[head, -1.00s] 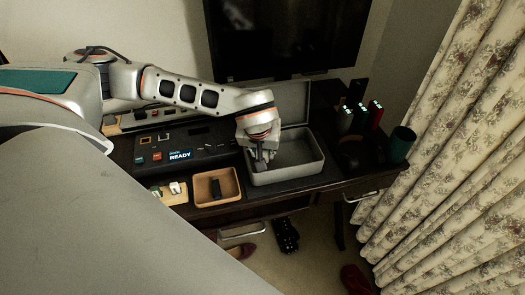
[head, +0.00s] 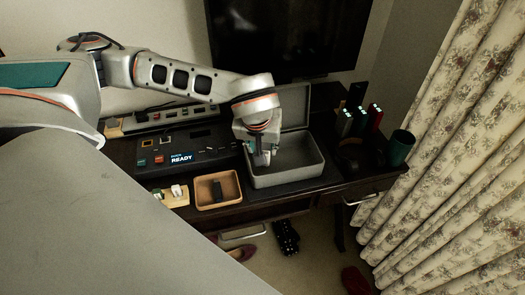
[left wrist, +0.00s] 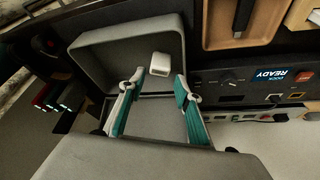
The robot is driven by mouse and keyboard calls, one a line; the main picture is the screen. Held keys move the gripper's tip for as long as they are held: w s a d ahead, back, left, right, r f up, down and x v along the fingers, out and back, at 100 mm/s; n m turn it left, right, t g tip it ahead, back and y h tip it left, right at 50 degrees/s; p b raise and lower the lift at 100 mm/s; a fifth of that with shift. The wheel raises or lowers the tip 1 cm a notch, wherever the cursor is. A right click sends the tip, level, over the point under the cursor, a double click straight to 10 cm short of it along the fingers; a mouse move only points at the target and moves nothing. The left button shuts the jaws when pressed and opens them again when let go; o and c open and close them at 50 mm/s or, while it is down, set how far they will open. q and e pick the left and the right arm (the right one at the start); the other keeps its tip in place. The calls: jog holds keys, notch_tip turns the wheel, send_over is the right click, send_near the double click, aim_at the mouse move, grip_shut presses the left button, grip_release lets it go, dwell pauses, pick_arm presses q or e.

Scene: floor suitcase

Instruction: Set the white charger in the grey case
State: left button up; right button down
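The grey case (head: 290,178) stands open on the dark desk with its lid raised at the back; it also shows in the left wrist view (left wrist: 95,62). The white charger (left wrist: 160,64) lies inside the case in the left wrist view, close to one wall. It cannot be made out clearly in the head view, where my gripper covers that part. My left gripper (head: 263,158) points down over the left end of the case. In the left wrist view my left gripper (left wrist: 159,79) has its fingers spread, with the charger just beyond the tips and apart from them. My right gripper is out of view.
A tan tray (head: 232,200) with a black item (head: 217,191) sits left of the case. A dark dock panel (head: 190,141) reading READY is behind it. A green cup (head: 400,147) and several lit upright devices (head: 360,121) stand to the right.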

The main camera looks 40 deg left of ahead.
pick_arm(q)
jog(key=v, duration=0.5)
jog(key=shift+s+r, duration=0.1)
jog(key=shift+r, duration=0.3)
